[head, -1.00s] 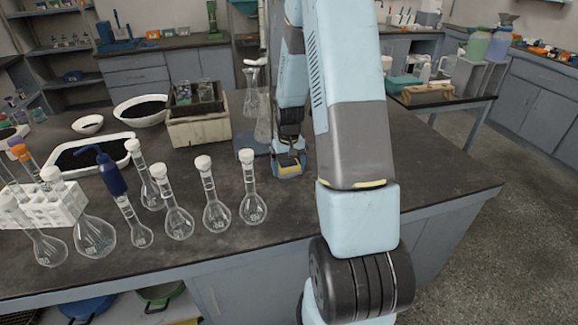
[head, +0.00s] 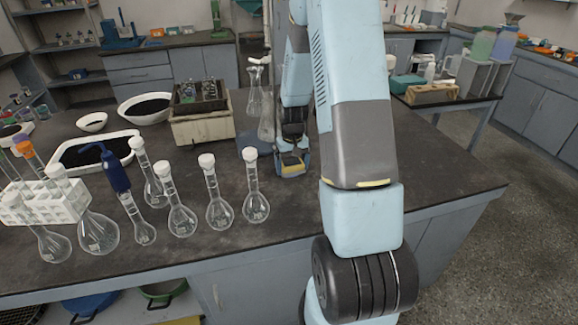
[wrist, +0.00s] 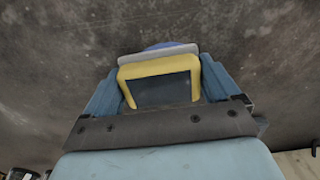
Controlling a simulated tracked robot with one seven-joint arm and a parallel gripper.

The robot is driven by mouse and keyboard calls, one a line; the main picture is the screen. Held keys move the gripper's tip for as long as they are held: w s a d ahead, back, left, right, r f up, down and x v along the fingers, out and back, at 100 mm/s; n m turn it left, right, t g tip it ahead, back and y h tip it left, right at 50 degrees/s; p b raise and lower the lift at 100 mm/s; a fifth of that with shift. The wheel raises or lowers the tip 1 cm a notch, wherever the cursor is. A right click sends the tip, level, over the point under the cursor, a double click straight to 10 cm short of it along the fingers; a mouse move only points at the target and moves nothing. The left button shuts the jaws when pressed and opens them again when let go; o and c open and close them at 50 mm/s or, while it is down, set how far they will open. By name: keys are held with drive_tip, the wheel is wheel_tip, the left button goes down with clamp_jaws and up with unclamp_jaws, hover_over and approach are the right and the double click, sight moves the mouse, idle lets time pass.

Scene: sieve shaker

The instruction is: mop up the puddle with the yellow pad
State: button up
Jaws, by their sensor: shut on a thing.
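I cannot make out the puddle clearly in either view.
Several stoppered flasks (head: 220,212) stand along the front left. A beige box (head: 203,127) and glass flasks on a stand (head: 254,103) are close left of my gripper. A white tray (head: 70,147) lies farther left. The bench top (head: 445,178) is clear at the right.

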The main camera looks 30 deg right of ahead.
drive_tip(key=shift+s+d+f, duration=0.1)
drive_tip(key=shift+s+d, duration=0.05)
drive_tip(key=shift+d, duration=0.6)
drive_tip(key=shift+w+a, duration=0.2)
drive_tip(key=shift+a, duration=0.65)
drive_tip(key=shift+w+a, duration=0.15)
drive_tip(key=shift+a, duration=0.7)
drive_tip(key=shift+d, duration=0.15)
drive_tip(key=shift+s+d, duration=0.2)
drive_tip(key=shift+d, duration=0.6)
drive_tip(key=shift+s+d, duration=0.2)
drive_tip(key=shift+d, duration=0.55)
drive_tip(key=shift+w+a, duration=0.2)
drive_tip(key=shift+a, duration=0.7)
drive_tip(key=shift+w+a, duration=0.15)
drive_tip(key=shift+a, duration=0.75)
drive_tip(key=shift+s+d, duration=0.15)
drive_tip(key=shift+d, duration=0.75)
drive_tip(key=shift+s+d, duration=0.15)
drive_tip(key=shift+d, duration=0.75)
drive_tip(key=shift+r, duration=3.65)
